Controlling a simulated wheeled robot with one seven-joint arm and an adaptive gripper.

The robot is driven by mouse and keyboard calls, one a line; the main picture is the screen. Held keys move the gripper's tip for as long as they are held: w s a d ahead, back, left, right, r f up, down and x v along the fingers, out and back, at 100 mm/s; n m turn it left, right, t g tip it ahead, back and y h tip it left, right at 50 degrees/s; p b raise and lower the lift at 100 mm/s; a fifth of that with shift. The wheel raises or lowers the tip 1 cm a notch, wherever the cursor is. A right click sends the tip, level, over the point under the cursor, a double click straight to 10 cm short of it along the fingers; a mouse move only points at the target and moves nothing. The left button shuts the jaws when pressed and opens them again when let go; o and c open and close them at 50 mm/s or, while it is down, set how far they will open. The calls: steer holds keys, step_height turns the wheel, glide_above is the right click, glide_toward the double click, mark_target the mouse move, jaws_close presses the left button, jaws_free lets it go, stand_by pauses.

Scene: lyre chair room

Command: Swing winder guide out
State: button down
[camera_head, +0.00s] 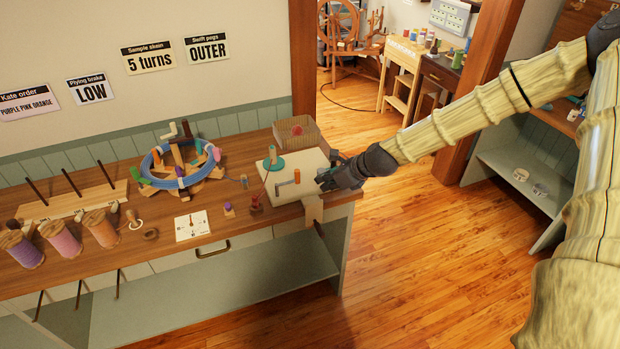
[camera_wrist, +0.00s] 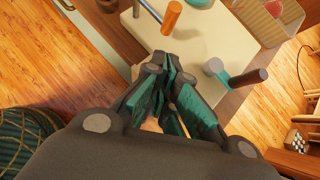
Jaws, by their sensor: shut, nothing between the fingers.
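The winder is a cream board (camera_head: 310,197) on the right end of the bench, also in the wrist view (camera_wrist: 262,25). It carries a teal spool (camera_head: 276,164) and a metal crank with an orange handle (camera_head: 297,175), which shows in the wrist view (camera_wrist: 172,17). I cannot tell for sure which part is the guide. My gripper (camera_head: 321,181) is shut and empty at the board's right side; its fingertips (camera_wrist: 167,62) appear between the orange handle and the brown peg.
A skein swift with blue yarn (camera_head: 180,170) stands left of the winder. A wooden box (camera_head: 300,133) is behind it. Open floor is to the right.

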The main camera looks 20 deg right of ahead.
mark_target(288, 183)
steer(key=shift+x, duration=1.1)
steer(key=shift+w+a+p, duration=0.45)
steer(key=shift+w+a, duration=0.1)
steer(key=shift+w, duration=0.25)
steer(key=shift+w+a+p, duration=0.4)
steer(key=shift+w+a, duration=0.2)
steer(key=shift+w, duration=0.25)
steer(key=shift+w, duration=0.1)
steer(key=shift+w+d+n+b, duration=0.15)
steer(key=shift+w+n+b, duration=0.05)
steer(key=shift+n+b, duration=0.1)
